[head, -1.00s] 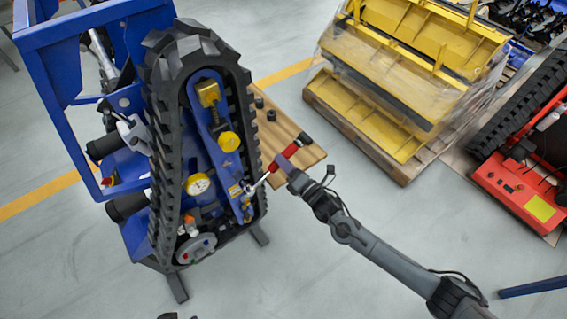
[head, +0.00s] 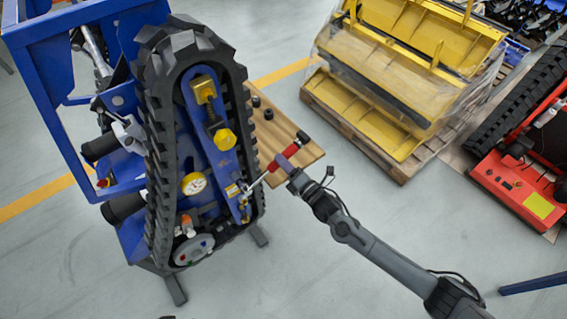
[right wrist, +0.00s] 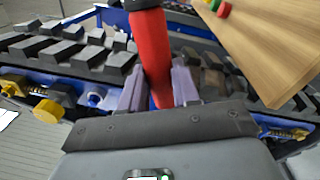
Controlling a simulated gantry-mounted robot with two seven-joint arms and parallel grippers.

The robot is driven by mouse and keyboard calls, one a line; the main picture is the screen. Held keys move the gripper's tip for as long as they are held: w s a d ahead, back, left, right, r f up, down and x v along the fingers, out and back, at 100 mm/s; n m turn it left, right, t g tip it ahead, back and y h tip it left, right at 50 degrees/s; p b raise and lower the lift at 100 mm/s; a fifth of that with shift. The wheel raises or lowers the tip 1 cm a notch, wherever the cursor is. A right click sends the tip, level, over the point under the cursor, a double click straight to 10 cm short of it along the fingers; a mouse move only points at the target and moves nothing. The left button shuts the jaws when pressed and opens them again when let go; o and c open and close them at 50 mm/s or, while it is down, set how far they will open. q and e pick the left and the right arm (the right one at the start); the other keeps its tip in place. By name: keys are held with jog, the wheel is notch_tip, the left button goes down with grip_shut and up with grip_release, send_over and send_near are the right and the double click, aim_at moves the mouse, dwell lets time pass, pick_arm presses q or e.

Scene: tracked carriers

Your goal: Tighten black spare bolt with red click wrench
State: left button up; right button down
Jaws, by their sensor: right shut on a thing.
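The red click wrench (head: 290,152) has a red handle and a silver shaft that slants down left to the blue side plate (head: 222,155) of the tracked carrier. My right gripper (head: 285,164) is shut on its handle. In the right wrist view, the red handle (right wrist: 151,55) stands between the two fingers (right wrist: 157,85). The wrench head is at the plate's lower right edge, near small yellow and red parts. The black spare bolt cannot be made out there; whether the head sits on it is unclear. My left gripper is not in view.
A wooden board (head: 285,130) with small black pieces (head: 268,114) lies behind the wrench. Yellow frames (head: 400,80) stand on a pallet at right. Grey floor is open below.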

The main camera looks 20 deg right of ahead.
jog(key=shift+f, duration=0.15)
jog(key=shift+w+d+f+m+b, duration=0.1)
jog(key=shift+d+f+m+b, duration=0.1)
jog(key=shift+f+m+b, duration=0.45)
jog(key=shift+d+f+m+b, duration=0.15)
jog(key=shift+f+m+b, duration=0.3)
jog(key=shift+f+m, duration=0.2)
dwell(0.4)
jog(key=shift+r, duration=0.15)
